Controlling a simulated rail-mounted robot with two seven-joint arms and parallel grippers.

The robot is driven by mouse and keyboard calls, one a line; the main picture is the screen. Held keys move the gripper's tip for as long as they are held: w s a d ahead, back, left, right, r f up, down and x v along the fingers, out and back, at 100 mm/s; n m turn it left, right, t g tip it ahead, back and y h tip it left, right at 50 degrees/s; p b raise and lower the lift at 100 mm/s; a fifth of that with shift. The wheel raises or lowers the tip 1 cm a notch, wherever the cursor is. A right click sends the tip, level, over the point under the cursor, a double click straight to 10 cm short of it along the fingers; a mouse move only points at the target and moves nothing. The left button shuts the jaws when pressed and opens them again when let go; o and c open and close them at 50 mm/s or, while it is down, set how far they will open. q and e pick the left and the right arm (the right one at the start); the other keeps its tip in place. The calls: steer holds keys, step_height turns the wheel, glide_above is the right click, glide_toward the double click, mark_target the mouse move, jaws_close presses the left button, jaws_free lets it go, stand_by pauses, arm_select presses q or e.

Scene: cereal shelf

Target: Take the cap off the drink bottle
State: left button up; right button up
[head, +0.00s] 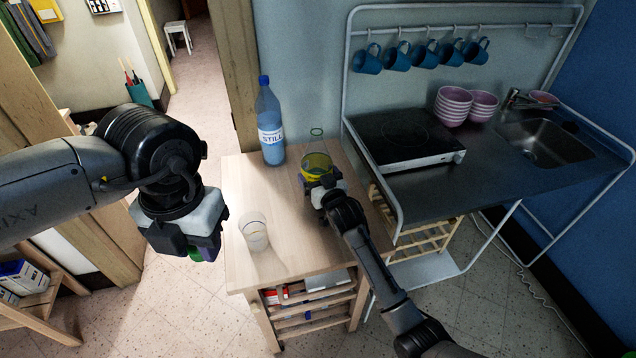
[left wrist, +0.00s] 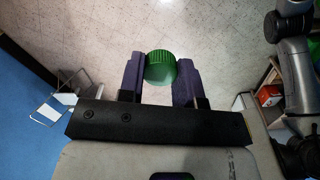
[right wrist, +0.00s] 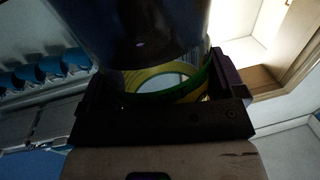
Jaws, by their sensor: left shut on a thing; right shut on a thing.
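A green cap (left wrist: 160,66) sits between the purple-tipped fingers of my left gripper (left wrist: 160,75), which is shut on it. In the head view the left gripper (head: 203,247) hangs left of the small wooden table, with a bit of the green cap (head: 195,254) showing below it. The drink bottle (head: 317,163) is see-through with a yellow and green band, and its open neck ring shows at the top. My right gripper (head: 322,190) is shut around its lower part over the table. The right wrist view shows the bottle's band (right wrist: 165,82) close up between the fingers.
A blue STILL bottle (head: 270,125) with a blue cap stands at the table's back. A clear glass (head: 253,232) stands at the front left of the wooden table (head: 300,255). A kitchen unit with hob (head: 408,138), pink bowls (head: 453,108) and sink stands to the right.

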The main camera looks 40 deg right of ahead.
steer(key=shift+f, duration=1)
steer(key=shift+f, duration=0.15)
steer(key=o, duration=1.6)
